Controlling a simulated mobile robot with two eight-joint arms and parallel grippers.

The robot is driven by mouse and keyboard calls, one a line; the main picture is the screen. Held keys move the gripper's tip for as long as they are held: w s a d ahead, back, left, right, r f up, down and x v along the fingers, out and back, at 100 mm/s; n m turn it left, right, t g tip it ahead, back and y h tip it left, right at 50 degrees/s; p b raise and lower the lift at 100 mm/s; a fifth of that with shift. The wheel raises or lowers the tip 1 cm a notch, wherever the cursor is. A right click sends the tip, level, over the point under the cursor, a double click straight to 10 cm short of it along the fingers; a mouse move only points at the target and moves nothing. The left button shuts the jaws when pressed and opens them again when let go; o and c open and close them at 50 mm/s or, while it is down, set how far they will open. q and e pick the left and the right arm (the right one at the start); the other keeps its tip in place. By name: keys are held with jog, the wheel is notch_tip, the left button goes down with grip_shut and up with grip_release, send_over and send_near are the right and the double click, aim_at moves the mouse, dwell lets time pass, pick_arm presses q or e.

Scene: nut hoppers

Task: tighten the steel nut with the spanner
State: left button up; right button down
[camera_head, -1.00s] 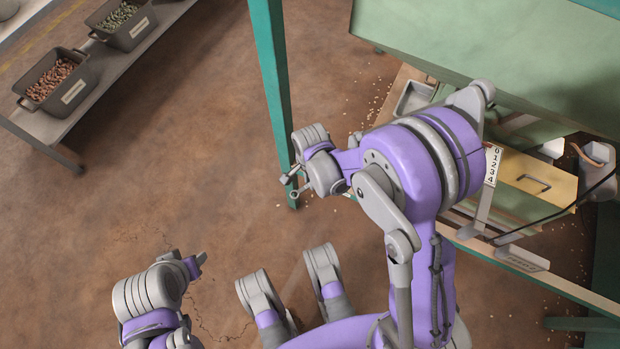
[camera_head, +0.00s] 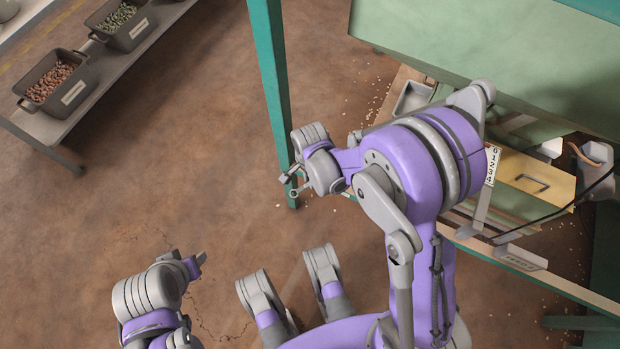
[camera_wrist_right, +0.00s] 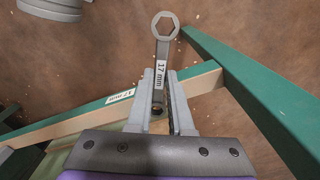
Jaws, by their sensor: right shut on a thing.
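The spanner (camera_wrist_right: 162,50) is grey, with a ring end pointing away from my right gripper and a "17 mm" label on its shank. My right gripper (camera_wrist_right: 160,88) is shut on its shank in the right wrist view. In the head view my right gripper (camera_head: 292,186) is in front of the foot of a green post, and the spanner's ring end (camera_head: 294,194) looks small there. The ring is empty, over the floor. My left gripper (camera_head: 201,260) is at the lower left, away from everything; its fingers are too small to judge. I cannot make out the steel nut in either view.
A green post (camera_head: 268,80) stands beside my right gripper. A bench (camera_head: 105,75) with nut bins is upper left.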

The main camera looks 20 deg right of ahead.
jog(key=shift+r+p, duration=1.45)
jog(key=shift+r, duration=0.6)
dwell(0.5)
